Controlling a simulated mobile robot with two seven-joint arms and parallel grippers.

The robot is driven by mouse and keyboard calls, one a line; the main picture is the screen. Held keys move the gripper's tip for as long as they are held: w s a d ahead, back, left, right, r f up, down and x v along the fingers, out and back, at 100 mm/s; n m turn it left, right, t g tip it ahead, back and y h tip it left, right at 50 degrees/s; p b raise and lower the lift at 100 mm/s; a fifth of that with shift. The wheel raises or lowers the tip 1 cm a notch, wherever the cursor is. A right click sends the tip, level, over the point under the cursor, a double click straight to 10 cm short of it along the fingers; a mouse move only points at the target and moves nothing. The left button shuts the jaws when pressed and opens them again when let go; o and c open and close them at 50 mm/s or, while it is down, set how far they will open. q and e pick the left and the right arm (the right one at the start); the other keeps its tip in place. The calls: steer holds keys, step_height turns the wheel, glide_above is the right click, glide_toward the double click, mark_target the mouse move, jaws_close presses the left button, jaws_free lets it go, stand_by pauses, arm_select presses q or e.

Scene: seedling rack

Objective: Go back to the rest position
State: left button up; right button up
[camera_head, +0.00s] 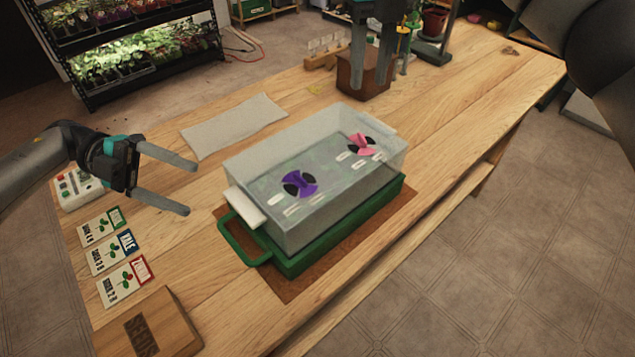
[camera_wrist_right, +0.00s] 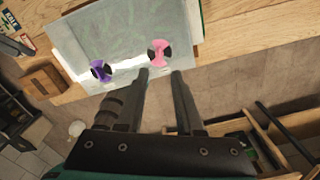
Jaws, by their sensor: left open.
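My left gripper (camera_head: 190,188) is at the left in the head view. Its two fingers are spread and point right, with nothing between them. My right gripper (camera_head: 372,80) is at the top of the head view, its fingers pointing down. In the right wrist view its fingers (camera_wrist_right: 161,76) stand apart with an empty gap. The clear lid (camera_head: 320,207) sits on a green tray (camera_head: 330,242) and shows purple (camera_head: 300,183) and pink (camera_head: 361,145) round vents. Both vents lie beyond the fingers in the right wrist view.
The tray stands on a brown mat (camera_head: 297,288) on the wooden table. Seed cards (camera_head: 110,240) and a wooden box (camera_head: 147,325) are at the left. A pale cloth (camera_head: 233,124) lies behind the lid. A brown block (camera_head: 368,78) stands at the back, near the right gripper in the picture.

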steer(key=shift+r, duration=0.95)
